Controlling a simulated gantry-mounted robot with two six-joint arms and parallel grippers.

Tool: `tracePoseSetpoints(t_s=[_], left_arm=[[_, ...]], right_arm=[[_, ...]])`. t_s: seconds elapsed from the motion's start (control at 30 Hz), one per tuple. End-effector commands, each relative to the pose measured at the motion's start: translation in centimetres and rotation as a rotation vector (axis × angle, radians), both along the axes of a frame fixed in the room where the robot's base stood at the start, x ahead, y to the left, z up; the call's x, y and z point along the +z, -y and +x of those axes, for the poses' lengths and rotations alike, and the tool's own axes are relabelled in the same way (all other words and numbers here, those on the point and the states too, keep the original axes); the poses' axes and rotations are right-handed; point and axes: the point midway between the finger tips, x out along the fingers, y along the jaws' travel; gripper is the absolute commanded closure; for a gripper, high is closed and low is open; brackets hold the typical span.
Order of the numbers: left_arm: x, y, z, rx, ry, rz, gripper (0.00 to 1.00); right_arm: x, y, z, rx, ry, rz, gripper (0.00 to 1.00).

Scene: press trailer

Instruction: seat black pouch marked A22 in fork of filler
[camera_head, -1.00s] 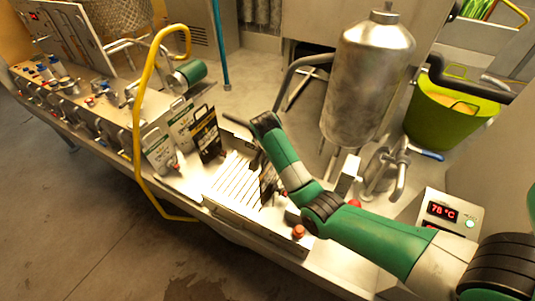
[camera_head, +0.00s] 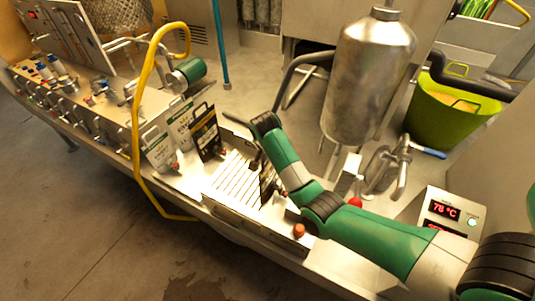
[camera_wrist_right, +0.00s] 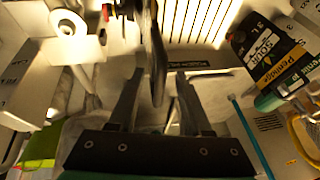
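A dark pouch (camera_head: 267,183) hangs nearly edge-on above the right end of the slatted tray, beside the filler (camera_head: 346,176). I cannot read an A22 mark on it or tell if it sits in the fork. My right gripper (camera_head: 256,152) is just above and beside it. In the right wrist view the fingers of this gripper (camera_wrist_right: 158,78) are spread, with the thin dark pouch (camera_wrist_right: 157,45) between them and gaps at both sides. Another black pouch (camera_head: 206,135) with a yellow label stands left of the tray; it also shows in the right wrist view (camera_wrist_right: 268,50). My left gripper is out of view.
Two pale pouches with green (camera_head: 159,153) stand left of the black one. A yellow hose (camera_head: 139,120) arches in front of the bench. A steel tank (camera_head: 369,85) stands behind the filler, with a green bucket (camera_head: 440,125) and temperature display (camera_head: 444,210) at right.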

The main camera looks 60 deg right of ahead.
Motion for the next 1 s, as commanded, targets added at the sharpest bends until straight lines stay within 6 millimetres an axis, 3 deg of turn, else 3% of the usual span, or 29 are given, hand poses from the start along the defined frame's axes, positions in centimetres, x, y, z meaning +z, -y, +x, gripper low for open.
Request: tracePoseSetpoints(t_s=[0.27,0.37,0.57,0.6,0.7,0.83,1.0], left_arm=[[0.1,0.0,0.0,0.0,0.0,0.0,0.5],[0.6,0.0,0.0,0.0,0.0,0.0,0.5],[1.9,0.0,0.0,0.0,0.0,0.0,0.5],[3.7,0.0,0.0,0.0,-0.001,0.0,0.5],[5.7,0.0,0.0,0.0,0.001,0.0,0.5],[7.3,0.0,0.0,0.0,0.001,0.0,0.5],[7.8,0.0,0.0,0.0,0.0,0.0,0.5]], right_arm=[[0.4,-0.1,0.0,0.0,0.001,0.0,0.51],[1.6,-0.5,-0.2,0.001,0.003,-0.001,0.51],[6.1,-2.4,-0.9,0.001,0.006,-0.002,0.51],[7.7,-2.8,-1.1,0.002,0.002,-0.001,0.51],[9.5,-3.7,-1.5,0.001,0.0,0.001,0.51],[10.4,-4.2,-1.7,0.001,-0.001,0.001,0.51],[10.7,-4.5,-1.9,0.001,0.0,0.0,0.51]])
